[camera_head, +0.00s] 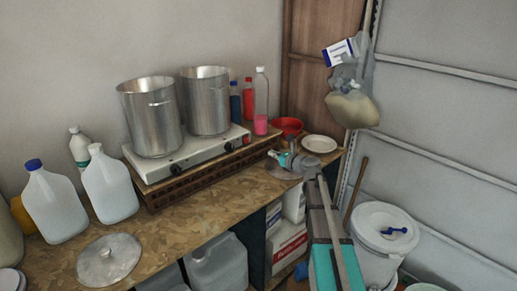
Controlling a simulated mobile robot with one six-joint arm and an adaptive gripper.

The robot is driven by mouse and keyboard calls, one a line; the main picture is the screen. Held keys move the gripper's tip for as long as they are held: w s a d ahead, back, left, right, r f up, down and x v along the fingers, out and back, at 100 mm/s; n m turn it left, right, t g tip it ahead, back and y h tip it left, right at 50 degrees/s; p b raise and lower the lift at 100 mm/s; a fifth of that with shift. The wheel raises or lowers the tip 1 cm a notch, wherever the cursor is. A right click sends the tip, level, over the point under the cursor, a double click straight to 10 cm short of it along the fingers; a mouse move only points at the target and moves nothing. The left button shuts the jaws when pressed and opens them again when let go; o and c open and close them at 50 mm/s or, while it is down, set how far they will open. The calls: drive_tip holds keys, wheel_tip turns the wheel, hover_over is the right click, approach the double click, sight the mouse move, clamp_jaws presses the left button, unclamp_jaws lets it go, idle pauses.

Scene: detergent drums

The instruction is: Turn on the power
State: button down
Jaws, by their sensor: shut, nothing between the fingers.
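A white two-burner hot plate (200,154) stands on a brown slatted crate (211,172) on the wooden counter. Its front face carries a dark knob at the left (174,169) and another dark knob at the right (229,147). A tall steel pot (150,118) sits on the left burner and a second steel pot (206,102) on the right one. My gripper (274,155) is shut and empty, to the right of the hot plate and apart from the right knob. Its fingers point left. The knob settings are too small to read.
White jugs (109,187) and a pot lid (109,259) are on the counter at the left. Bottles (261,97), a red bowl (288,126) and a white plate (319,144) stand behind my gripper. A white bucket (385,230) stands at the right. Counter in front of the crate is clear.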

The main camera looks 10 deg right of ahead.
drive_tip(key=b+x, duration=0.1)
drive_tip(key=x, duration=1.3)
drive_tip(key=shift+b, duration=0.35)
drive_tip(key=shift+w+a, duration=0.15)
drive_tip(key=shift+f, duration=0.1)
drive_tip(key=f+b+v, duration=0.2)
drive_tip(key=f+v, duration=0.1)
drive_tip(key=v, duration=1)
drive_tip(key=shift+s+d, duration=0.3)
drive_tip(key=shift+s, duration=0.25)
drive_tip(key=shift+f, duration=0.15)
